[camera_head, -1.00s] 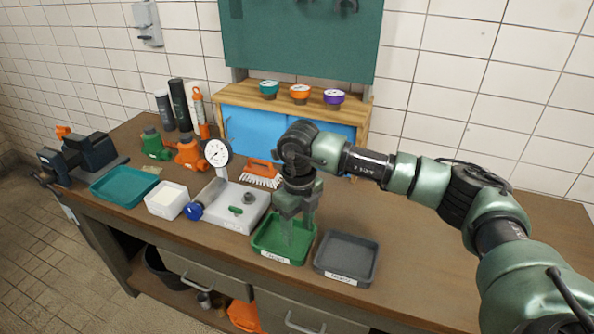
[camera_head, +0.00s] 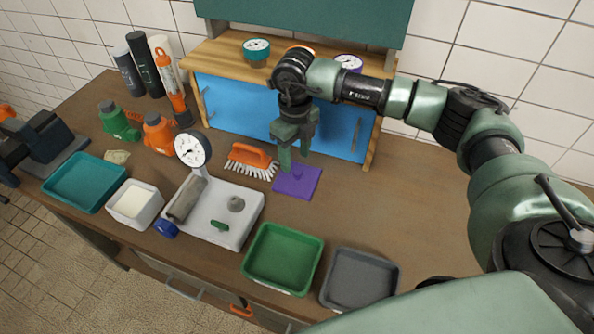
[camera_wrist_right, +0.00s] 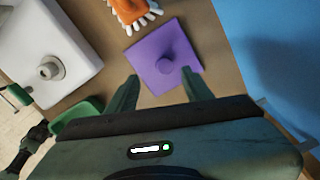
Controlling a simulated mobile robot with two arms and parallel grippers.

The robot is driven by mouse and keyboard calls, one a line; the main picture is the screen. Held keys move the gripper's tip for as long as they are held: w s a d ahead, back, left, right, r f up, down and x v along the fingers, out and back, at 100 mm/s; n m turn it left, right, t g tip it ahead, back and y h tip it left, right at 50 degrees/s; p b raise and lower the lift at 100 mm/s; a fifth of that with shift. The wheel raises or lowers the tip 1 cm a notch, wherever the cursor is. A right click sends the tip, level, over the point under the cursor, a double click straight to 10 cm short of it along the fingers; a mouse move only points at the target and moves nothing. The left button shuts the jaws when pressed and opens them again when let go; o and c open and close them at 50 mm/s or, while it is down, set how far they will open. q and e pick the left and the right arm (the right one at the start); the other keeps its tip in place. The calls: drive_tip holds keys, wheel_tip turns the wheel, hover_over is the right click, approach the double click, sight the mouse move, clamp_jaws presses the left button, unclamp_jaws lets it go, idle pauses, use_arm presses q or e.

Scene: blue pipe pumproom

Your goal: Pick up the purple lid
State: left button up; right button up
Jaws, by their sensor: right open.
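The purple lid (camera_head: 298,182) is a flat square plate with a round knob, lying on the bench in front of the blue cabinet. In the right wrist view the lid (camera_wrist_right: 152,62) lies just beyond the fingertips, its knob facing up. My right gripper (camera_head: 293,165) is open and empty, above the lid's left back part in the head view. In the wrist view its two fingers (camera_wrist_right: 160,82) are spread to either side of the lid's near corner. I see no contact with the lid. My left gripper is not in view.
An orange brush (camera_head: 251,160) lies close left of the lid. The blue cabinet (camera_head: 240,112) stands close behind. The white dial-gauge base (camera_head: 210,210), green tray (camera_head: 283,258) and grey tray (camera_head: 360,278) are nearer. The bench right of the lid is clear.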

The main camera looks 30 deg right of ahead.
sight(297, 171)
drive_tip(key=shift+f, duration=0.35)
drive_tip(key=f, duration=0.1)
drive_tip(key=f+p, duration=0.2)
drive_tip(key=shift+w+d+f, duration=0.1)
drive_tip(key=shift+d+f, duration=0.25)
drive_tip(key=shift+f, duration=0.05)
drive_tip(key=shift+w+f, duration=0.1)
drive_tip(key=shift+f, duration=0.45)
drive_tip(key=c, duration=1)
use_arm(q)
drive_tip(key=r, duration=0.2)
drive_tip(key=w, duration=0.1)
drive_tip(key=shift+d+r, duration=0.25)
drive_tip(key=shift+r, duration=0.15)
use_arm(e)
clamp_jaws()
